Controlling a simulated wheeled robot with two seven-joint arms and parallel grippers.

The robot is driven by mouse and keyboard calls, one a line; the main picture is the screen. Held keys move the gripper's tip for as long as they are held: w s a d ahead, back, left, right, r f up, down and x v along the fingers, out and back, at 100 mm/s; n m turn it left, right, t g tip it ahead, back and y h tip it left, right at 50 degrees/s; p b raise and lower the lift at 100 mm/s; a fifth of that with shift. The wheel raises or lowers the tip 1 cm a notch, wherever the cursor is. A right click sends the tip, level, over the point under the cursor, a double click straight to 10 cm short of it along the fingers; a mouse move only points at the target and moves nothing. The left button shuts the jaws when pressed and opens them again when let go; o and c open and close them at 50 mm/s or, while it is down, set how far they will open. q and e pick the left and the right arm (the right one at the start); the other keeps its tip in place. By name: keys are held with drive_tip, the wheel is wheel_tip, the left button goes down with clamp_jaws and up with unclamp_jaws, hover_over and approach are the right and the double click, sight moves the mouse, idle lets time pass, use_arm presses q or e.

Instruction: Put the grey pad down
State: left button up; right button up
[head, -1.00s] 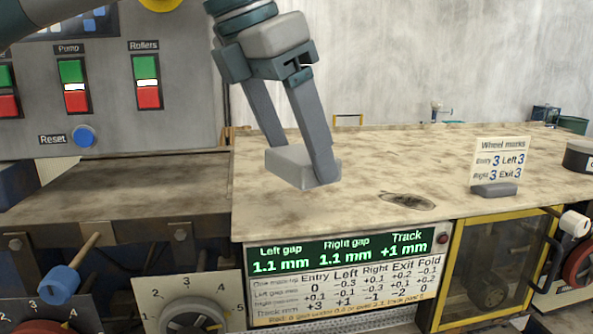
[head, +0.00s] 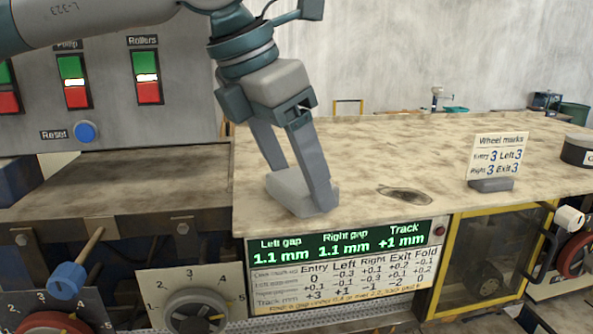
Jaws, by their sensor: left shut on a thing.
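My left gripper (head: 301,198) comes down from the upper left in the head view, its two fingers closed on the grey pad (head: 289,191). The pad is a small grey block, partly hidden by the nearer finger. It is at the surface of the mottled worktop (head: 350,150), near the front edge and above the gap display. I cannot tell for sure whether its underside touches the worktop. My right gripper is not in view.
A dark oval patch (head: 405,195) lies right of the pad. A wheel marks card (head: 497,157) stands on a grey base further right. A switch panel (head: 110,90) rises at the left. A display (head: 345,244) sits below the worktop's front edge.

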use_arm(q)
drive_tip(key=o, duration=1.1)
drive_tip(key=shift+f, duration=0.1)
drive_tip(key=shift+o, duration=0.2)
drive_tip(key=shift+r+p, duration=0.25)
drive_tip(key=shift+p, duration=0.05)
drive_tip(key=shift+a+r+b, duration=0.15)
drive_tip(key=shift+r+b, duration=0.15)
drive_tip(key=shift+b, duration=0.1)
drive_tip(key=b+v, duration=0.3)
drive_tip(key=v, duration=0.8)
drive_tip(key=shift+r, duration=0.1)
drive_tip(key=shift+s, duration=0.1)
